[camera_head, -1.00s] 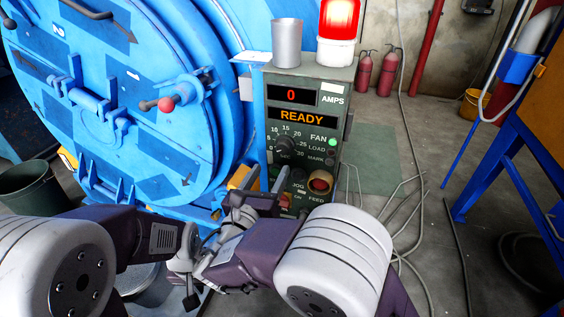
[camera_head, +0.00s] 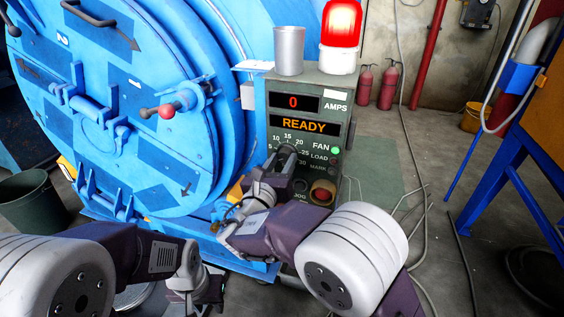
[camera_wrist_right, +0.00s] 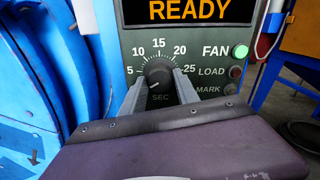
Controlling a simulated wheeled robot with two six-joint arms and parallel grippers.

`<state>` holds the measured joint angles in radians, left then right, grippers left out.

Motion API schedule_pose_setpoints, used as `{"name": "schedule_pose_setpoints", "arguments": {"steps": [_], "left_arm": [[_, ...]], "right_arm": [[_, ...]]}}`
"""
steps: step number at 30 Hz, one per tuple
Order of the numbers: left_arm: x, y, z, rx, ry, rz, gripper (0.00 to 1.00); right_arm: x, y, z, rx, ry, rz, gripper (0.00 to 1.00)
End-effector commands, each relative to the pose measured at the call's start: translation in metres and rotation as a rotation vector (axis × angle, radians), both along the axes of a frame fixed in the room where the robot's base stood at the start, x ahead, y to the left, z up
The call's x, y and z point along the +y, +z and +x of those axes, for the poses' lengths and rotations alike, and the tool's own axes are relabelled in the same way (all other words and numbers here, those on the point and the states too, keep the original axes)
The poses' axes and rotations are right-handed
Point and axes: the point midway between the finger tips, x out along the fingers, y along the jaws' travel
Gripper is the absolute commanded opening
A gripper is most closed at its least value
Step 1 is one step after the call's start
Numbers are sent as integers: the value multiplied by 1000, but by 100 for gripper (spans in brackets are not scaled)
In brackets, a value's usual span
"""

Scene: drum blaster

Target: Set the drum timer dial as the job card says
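The black timer dial (camera_wrist_right: 158,72) sits on the grey control panel (camera_wrist_right: 215,35), within a scale marked 5 to 25 with SEC below it. A pale mark on the knob seems to point to the lower left, below the 5. My right gripper (camera_wrist_right: 160,82) is open, with one finger on each side of the knob; I cannot tell whether they touch it. In the head view, my right gripper (camera_head: 286,160) hides most of the dial. My left gripper (camera_head: 205,290) hangs low near the floor, its opening unclear. A white sheet (camera_head: 253,66) lies by the panel's top, unreadable.
The panel shows 0 AMPS (camera_head: 293,102) and READY (camera_head: 303,124), with the green FAN light (camera_head: 335,150) lit. A metal cup (camera_head: 289,50) and a lit red beacon (camera_head: 340,35) stand on top. The blue drum door (camera_head: 110,110) is left. Cables lie on the floor at right.

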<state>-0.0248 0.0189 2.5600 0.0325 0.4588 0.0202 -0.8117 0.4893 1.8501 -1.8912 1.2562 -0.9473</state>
Motion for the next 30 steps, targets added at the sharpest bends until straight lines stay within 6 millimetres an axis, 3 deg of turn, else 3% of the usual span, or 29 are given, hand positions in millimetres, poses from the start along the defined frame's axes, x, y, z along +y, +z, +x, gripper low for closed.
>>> {"name": "schedule_pose_setpoints", "arguments": {"steps": [13, 30], "left_arm": [[0, -13, 0, 0, 0, 0, 36], [0, -71, 0, 0, 0, 0, 36]], "right_arm": [[0, -4, 0, -32, 0, 99, 0], [0, -7, 0, -191, 0, 590, 0]]}}
